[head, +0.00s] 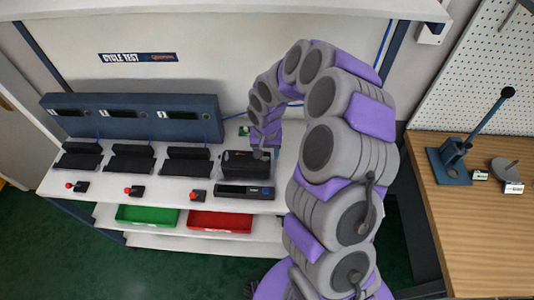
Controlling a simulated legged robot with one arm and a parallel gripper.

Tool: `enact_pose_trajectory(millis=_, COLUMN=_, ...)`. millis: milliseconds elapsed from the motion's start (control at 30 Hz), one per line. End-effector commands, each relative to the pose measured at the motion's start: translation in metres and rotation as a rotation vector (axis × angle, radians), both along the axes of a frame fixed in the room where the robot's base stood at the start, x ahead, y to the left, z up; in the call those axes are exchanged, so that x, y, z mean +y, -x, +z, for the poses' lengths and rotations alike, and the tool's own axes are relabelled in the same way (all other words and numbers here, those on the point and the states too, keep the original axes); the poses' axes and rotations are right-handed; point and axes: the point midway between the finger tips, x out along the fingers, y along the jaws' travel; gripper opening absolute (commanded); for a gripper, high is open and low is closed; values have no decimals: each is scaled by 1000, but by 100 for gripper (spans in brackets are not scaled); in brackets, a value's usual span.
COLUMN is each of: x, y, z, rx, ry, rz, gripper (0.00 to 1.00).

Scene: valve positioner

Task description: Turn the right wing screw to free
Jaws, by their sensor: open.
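My gripper (264,146) is small in the head view, at the end of my grey and purple arm. It points down over the right part of a black box-shaped device (240,163) on the white bench. The gripper is open. I cannot tell whether its fingers touch anything. The device is probably the valve positioner. No wing screw can be made out at this size; the right end of the device is partly hidden by my gripper and arm.
A grey unit with a dark display (245,191) lies in front of the device. A blue test panel (130,115) with several black cradles (187,165) stands left. Green (147,215) and red (220,222) trays sit below. A wooden bench (455,225) with a blue lever tool (455,160) is at right.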

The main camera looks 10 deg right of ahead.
Motion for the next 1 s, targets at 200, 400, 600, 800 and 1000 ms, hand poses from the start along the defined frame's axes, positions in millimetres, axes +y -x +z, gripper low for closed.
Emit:
enact_pose_trajectory(millis=200, x=-2, y=0, z=-9, rx=-1, ry=-2, rz=2, gripper=60)
enact_pose_trajectory(millis=400, x=-6, y=0, z=-8, rx=-1, ry=-6, rz=1, gripper=60)
enact_pose_trajectory(millis=600, x=-4, y=0, z=-8, rx=-1, ry=-5, rz=1, gripper=40)
enact_pose_trajectory(millis=800, x=-2, y=0, z=-8, rx=1, ry=-1, rz=2, gripper=21)
enact_pose_trajectory(millis=1000, x=-2, y=1, z=-8, rx=2, ry=-5, rz=1, gripper=3)
